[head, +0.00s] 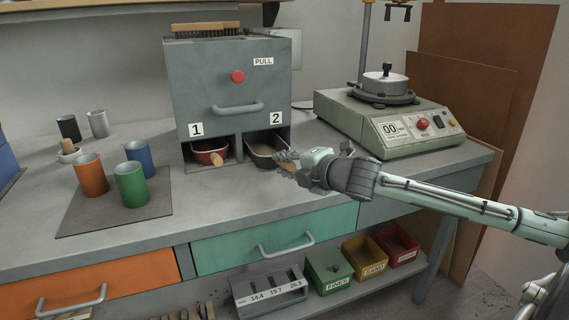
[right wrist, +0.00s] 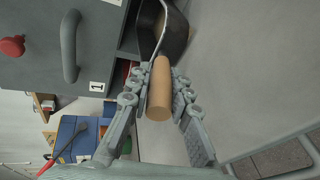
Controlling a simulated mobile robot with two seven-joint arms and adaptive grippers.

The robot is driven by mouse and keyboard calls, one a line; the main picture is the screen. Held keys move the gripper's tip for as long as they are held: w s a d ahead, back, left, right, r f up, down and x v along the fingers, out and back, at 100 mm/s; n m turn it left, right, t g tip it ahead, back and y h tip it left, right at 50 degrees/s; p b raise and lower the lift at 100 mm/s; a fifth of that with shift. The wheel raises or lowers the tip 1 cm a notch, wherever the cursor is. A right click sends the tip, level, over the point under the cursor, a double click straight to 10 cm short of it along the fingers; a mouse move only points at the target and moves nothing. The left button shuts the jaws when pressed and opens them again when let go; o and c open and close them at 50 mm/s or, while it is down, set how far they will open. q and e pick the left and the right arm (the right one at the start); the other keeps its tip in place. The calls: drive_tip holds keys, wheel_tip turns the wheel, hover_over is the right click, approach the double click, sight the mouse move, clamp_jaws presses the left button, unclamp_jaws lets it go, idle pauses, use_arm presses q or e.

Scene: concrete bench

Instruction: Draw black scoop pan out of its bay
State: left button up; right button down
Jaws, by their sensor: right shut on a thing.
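The black scoop pan (head: 262,156) sits in bay 2 of the grey cabinet (head: 205,75), its front part showing out of the opening. Something tan shows inside it. Its wooden handle (right wrist: 159,90) points outward in the right wrist view, below the dark pan (right wrist: 176,38). My right gripper (head: 287,165) is shut on this handle, with a finger on each side. In the head view the gripper hides most of the handle. My left gripper is in neither view.
A red pan (head: 207,146) with a wooden handle sits in bay 1. A scale-like device (head: 385,120) stands to the right. Orange (head: 91,176), green (head: 131,186) and blue (head: 140,157) cups stand on a mat at left.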

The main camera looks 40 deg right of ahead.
sight(294, 167)
drive_tip(key=c, duration=1.3)
unclamp_jaws()
drive_tip(key=shift+s+d, duration=0.1)
drive_tip(key=shift+s, duration=0.35)
drive_tip(key=v, duration=0.3)
drive_tip(key=shift+s, duration=0.1)
drive_tip(key=v, duration=0.8)
drive_tip(key=shift+r, duration=0.15)
